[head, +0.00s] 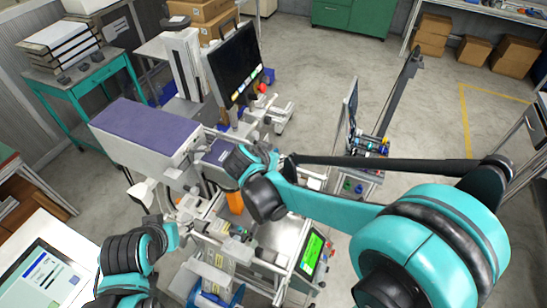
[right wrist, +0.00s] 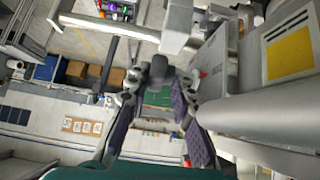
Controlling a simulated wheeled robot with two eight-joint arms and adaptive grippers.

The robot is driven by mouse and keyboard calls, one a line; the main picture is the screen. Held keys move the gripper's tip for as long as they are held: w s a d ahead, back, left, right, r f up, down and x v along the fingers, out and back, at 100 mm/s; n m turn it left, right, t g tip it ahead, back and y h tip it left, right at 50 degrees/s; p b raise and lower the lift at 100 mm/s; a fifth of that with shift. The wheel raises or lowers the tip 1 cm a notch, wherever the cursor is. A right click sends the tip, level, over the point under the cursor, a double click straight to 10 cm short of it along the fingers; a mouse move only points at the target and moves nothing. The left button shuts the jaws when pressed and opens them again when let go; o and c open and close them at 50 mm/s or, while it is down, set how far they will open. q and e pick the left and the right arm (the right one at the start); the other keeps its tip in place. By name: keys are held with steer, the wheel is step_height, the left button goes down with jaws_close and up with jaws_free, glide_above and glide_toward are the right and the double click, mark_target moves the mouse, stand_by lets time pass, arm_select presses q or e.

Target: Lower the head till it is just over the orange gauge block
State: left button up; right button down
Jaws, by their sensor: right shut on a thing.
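The orange gauge block (head: 235,202) stands upright in the middle of the head view, partly hidden by my right arm. A white machine head with a purple top (head: 145,130) extends to the left of it; the gap between head and block is hard to judge. My right gripper (right wrist: 157,82) is shut on a dark grey knob (right wrist: 158,68) in the right wrist view, with purple pads on both fingers. In the head view my right wrist hides this grip.
A dark monitor (head: 236,65) stands behind the machine. A lit green screen (head: 312,252) is at the lower right, a tablet-like display (head: 48,278) at lower left. A teal table (head: 85,85) is at upper left. Open floor (head: 420,110) lies on the right.

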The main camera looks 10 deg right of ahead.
steer(key=shift+d+r, duration=0.15)
steer(key=shift+d, duration=0.05)
steer(key=c, duration=1.5)
jaws_free()
steer(key=shift+s, duration=0.1)
steer(key=shift+s+d, duration=0.15)
steer(key=shift+d, duration=0.05)
steer(key=shift+a, duration=0.2)
steer(key=v, duration=1.1)
steer(key=shift+s+a+r, duration=0.2)
steer(key=shift+s+r, duration=0.05)
steer(key=shift+r, duration=0.05)
